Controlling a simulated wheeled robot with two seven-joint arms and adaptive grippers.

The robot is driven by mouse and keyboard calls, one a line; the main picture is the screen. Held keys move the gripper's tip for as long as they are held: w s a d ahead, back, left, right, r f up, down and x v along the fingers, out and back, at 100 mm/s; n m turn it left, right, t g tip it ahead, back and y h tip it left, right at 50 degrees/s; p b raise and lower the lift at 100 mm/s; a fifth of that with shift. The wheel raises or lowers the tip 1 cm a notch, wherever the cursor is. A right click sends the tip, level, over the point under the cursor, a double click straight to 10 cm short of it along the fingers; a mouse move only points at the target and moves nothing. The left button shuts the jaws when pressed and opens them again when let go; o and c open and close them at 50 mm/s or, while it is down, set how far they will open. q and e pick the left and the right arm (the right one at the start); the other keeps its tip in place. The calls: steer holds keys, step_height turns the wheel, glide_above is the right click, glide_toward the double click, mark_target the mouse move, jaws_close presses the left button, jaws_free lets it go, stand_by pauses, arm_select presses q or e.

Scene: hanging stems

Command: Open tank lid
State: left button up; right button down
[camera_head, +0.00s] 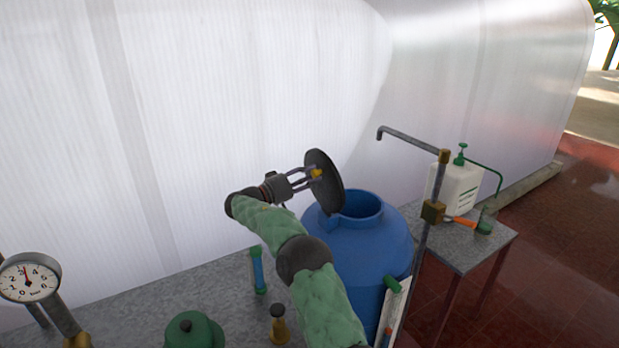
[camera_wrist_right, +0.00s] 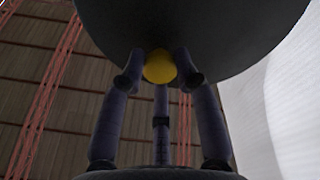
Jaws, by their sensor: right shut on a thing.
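The blue tank (camera_head: 375,235) stands right of centre in the head view, its round mouth uncovered. The dark round tank lid (camera_head: 327,190) is tilted nearly upright at the left side of the mouth, above the tank; whether its edge touches the tank is unclear. My right gripper (camera_head: 312,176) is shut on the lid's yellow knob (camera_head: 317,173). The wrist view shows the fingers around the knob (camera_wrist_right: 160,67) with the lid's dark face (camera_wrist_right: 200,30) filling the top. My left gripper is in neither view.
A grey table (camera_head: 150,300) holds a pressure gauge (camera_head: 28,279), a green-capped object (camera_head: 192,330) and small bottles. A bent pipe (camera_head: 425,240) rises just right of the tank. A white sprayer (camera_head: 457,188) stands on a side table. A translucent wall (camera_head: 200,120) is behind.

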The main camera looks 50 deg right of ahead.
steer(key=c, duration=0.9)
jaws_free()
steer(key=v, duration=1.2)
